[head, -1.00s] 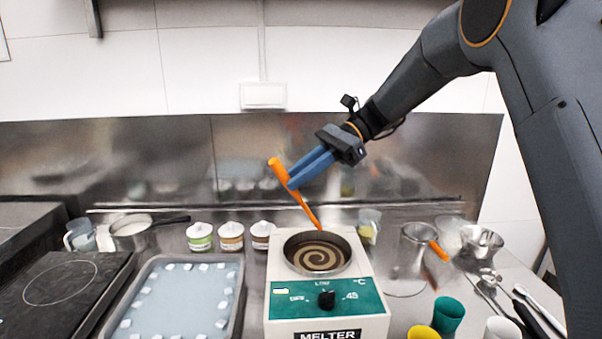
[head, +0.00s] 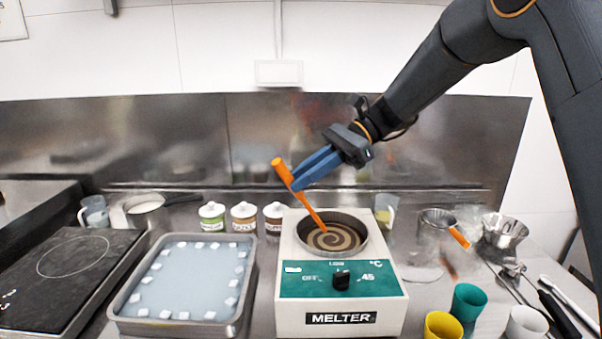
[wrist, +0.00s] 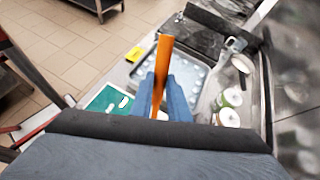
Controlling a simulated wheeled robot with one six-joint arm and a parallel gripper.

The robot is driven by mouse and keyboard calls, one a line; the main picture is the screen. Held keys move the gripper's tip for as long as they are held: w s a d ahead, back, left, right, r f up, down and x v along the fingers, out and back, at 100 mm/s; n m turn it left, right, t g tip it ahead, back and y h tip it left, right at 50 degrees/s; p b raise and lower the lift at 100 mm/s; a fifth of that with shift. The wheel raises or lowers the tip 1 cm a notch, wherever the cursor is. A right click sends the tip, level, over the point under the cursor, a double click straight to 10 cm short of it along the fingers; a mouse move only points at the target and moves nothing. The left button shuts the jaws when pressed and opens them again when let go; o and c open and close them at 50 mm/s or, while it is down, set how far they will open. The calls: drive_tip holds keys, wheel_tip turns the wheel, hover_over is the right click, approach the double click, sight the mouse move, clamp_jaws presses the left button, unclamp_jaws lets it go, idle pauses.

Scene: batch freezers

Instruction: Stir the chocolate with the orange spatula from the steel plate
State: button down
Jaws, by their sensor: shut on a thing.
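My gripper (head: 306,174) has blue fingers and is shut on the orange spatula (head: 281,169), gripping its handle. The spatula is tilted, with its lower end reaching into the round pan of the melter (head: 340,290). The chocolate (head: 333,239) in the pan shows a brown and tan swirl. I cannot tell how deep the spatula's tip is in it. In the wrist view the orange handle (wrist: 163,62) stands between the blue fingers. The melter's green panel also shows in the wrist view (wrist: 104,98). I cannot pick out the steel plate with certainty.
A metal tray (head: 119,305) with pale liquid and several white cubes stands left of the melter. Several lidded jars (head: 243,217) stand behind. A metal jug (head: 434,224) with an orange handle is right; yellow (head: 443,326) and green (head: 468,303) cups stand front right.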

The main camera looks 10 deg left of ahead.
drive_tip(key=shift+w+d+f+b, duration=0.15)
drive_tip(key=shift+w+d+f, duration=0.25)
drive_tip(key=shift+f, duration=0.5)
drive_tip(key=shift+w+d+f+b, duration=0.2)
drive_tip(key=shift+w+d+f, duration=0.15)
drive_tip(key=shift+f, duration=0.5)
drive_tip(key=shift+w+d+f+b, duration=0.15)
drive_tip(key=shift+w+d+f, duration=0.25)
drive_tip(key=shift+f, duration=0.5)
